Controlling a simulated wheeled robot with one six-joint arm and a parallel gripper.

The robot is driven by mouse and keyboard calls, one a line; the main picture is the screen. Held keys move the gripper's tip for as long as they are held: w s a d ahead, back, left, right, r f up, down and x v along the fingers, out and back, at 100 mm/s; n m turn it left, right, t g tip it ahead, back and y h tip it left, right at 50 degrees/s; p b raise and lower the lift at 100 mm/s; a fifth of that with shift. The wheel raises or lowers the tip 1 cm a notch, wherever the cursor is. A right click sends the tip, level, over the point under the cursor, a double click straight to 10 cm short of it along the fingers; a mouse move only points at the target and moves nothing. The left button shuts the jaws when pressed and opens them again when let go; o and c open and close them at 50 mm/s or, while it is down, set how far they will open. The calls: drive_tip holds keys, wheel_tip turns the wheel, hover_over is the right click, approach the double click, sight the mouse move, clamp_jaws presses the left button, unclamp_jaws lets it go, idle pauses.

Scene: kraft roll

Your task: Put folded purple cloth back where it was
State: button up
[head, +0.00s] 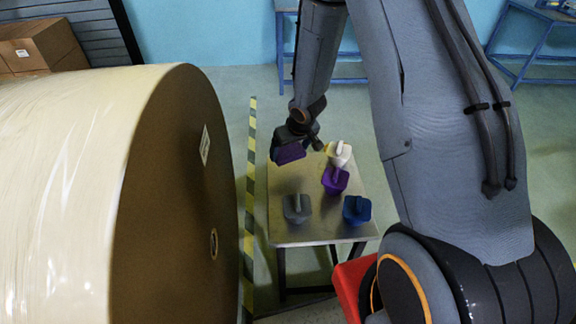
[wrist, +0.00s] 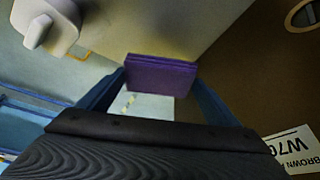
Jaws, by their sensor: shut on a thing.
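The folded purple cloth (head: 290,153) is held in my gripper (head: 298,135) above the far left part of the metal table (head: 270,228). In the wrist view the cloth (wrist: 160,74) is a flat purple block between my two fingers, which are shut on it. Part of the tabletop (wrist: 130,28) shows beyond it. In the head view my gripper hides part of the cloth. I cannot tell exactly how high the cloth is above the table.
On the table stand a white handled item (head: 340,154), a purple one (head: 335,181), a grey one (head: 297,209) and a blue one (head: 357,210). The huge kraft roll (head: 180,200) stands close on the left. The far left tabletop looks clear.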

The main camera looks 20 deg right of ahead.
drive_tip(key=shift+f, duration=3.75)
drive_tip(key=o, duration=0.8)
drive_tip(key=shift+o, duration=0.2)
drive_tip(key=shift+r, duration=0.15)
drive_tip(key=s+d+r+m+g+h, duration=0.1)
drive_tip(key=s+r, duration=0.6)
drive_tip(key=r, duration=0.4)
drive_tip(key=s+d+r, duration=0.1)
drive_tip(key=s+r, duration=0.5)
drive_tip(key=r, duration=0.4)
drive_tip(key=s+a+r+m+g, duration=0.1)
drive_tip(key=s+r, duration=0.5)
drive_tip(key=s, duration=0.6)
drive_tip(key=shift+a+g, duration=0.65)
drive_tip(key=shift+g, duration=0.05)
